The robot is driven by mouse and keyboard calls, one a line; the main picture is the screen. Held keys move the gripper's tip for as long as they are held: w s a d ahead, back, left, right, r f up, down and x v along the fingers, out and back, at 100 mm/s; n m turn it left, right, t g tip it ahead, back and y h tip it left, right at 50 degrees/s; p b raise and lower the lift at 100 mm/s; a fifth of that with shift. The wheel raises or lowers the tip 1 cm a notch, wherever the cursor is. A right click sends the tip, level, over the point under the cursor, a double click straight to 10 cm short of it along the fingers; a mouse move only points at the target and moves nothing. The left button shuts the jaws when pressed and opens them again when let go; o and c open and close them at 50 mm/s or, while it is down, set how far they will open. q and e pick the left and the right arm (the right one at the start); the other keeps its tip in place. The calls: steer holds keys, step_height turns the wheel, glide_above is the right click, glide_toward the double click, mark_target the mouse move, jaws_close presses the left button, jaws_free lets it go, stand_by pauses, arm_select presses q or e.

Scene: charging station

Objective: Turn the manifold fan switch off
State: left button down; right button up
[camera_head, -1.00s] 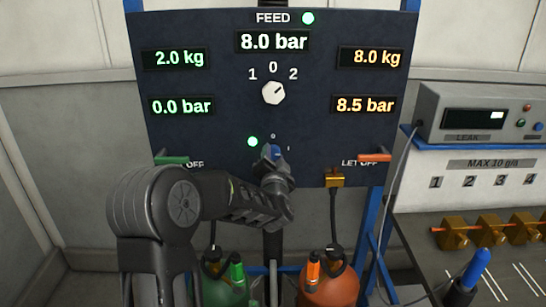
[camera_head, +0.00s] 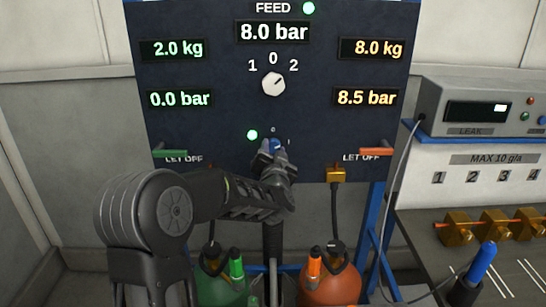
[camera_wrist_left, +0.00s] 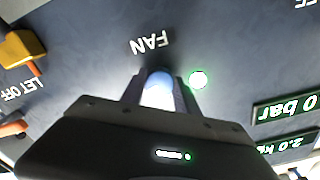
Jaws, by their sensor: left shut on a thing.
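The fan switch is a blue knob (camera_head: 275,145) low in the middle of the dark panel (camera_head: 215,65), between marks 0 and I. In the left wrist view the blue knob (camera_wrist_left: 159,88) sits between my fingers, below the FAN label (camera_wrist_left: 149,43). My left gripper (camera_head: 273,153) is shut on the knob, and it also shows in the left wrist view (camera_wrist_left: 160,95). The gripper hides most of the knob, so its exact setting cannot be read. A green lamp (camera_head: 252,134) beside the switch is lit. My right gripper is not in view.
A white selector knob (camera_head: 273,83) is above the switch. A green let-off lever (camera_head: 170,153) and an orange let-off lever (camera_head: 376,151) flank it. Green (camera_head: 220,288) and orange (camera_head: 330,285) bottles stand below. A leak tester (camera_head: 480,112) is at right.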

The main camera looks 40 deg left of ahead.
arm_select(q)
steer(key=n+b, duration=0.3)
steer(key=shift+f+n, duration=0.25)
steer(key=shift+n, duration=0.15)
steer(key=n+b, duration=0.3)
steer(key=shift+d+n+b, duration=0.1)
steer(key=shift+n+b, duration=0.2)
steer(key=n+b, duration=0.3)
steer(key=n, duration=0.1)
steer(key=shift+w+r+n+b, duration=0.1)
steer(key=shift+r+n+b, duration=0.1)
steer(key=shift+n+b, duration=1.25)
steer(key=shift+n+p, duration=0.35)
steer(key=shift+n, duration=0.1)
steer(key=c, duration=0.9)
jaws_free()
steer(key=shift+d, duration=0.1)
